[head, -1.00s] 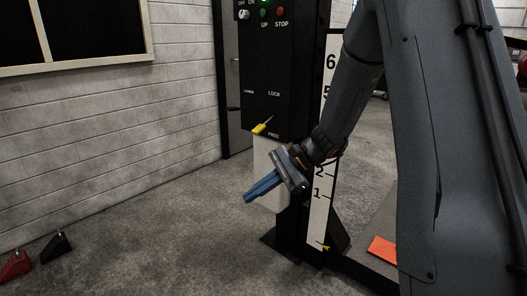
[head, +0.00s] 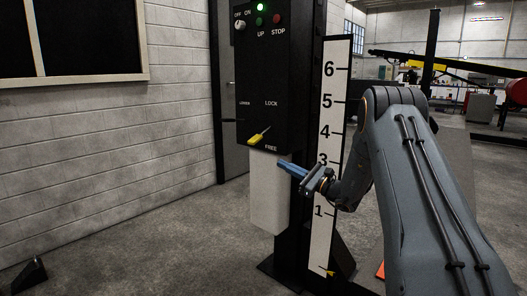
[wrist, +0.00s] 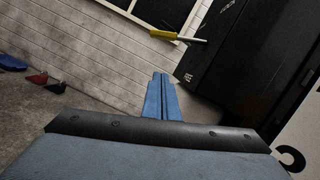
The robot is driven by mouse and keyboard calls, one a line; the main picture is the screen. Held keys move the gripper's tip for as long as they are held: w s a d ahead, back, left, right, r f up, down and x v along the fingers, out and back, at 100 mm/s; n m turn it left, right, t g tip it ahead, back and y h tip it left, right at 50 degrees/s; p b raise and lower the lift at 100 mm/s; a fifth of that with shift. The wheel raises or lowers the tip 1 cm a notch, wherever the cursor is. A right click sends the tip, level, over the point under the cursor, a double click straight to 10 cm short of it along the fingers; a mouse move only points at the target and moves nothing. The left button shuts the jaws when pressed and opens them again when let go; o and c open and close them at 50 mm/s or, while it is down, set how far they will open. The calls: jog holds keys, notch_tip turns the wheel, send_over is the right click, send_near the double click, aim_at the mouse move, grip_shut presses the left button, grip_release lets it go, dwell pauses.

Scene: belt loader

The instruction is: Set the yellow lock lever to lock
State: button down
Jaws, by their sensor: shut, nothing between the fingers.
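The yellow lock lever (head: 257,137) is on the lower front of the black control box (head: 262,87). Its yellow grip points down and left, near the FREE label and below the LOCK label. In the wrist view the yellow grip (wrist: 163,34) shows at the top, with a pale shaft running right towards the box. My gripper (head: 281,164) has blue fingers shut with nothing between them. It is just below and right of the lever in the head view, in front of the white panel, and apart from the lever. In the wrist view the fingertips (wrist: 161,76) point up towards it.
The box has a switch (head: 239,25), a lit green lamp and a red STOP button (head: 277,19). A numbered white scale (head: 331,130) stands right of the post. A black wedge (head: 30,276) lies on the floor at left. A brick wall is behind.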

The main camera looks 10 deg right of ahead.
aim_at(261, 135)
jog(key=w+a+r+b, duration=0.2)
jog(key=w+a+r, duration=0.4)
jog(key=a, duration=0.1)
jog(key=shift+w+a, duration=0.2)
jog(key=shift+a, duration=0.1)
jog(key=shift+d, duration=0.15)
dwell(0.3)
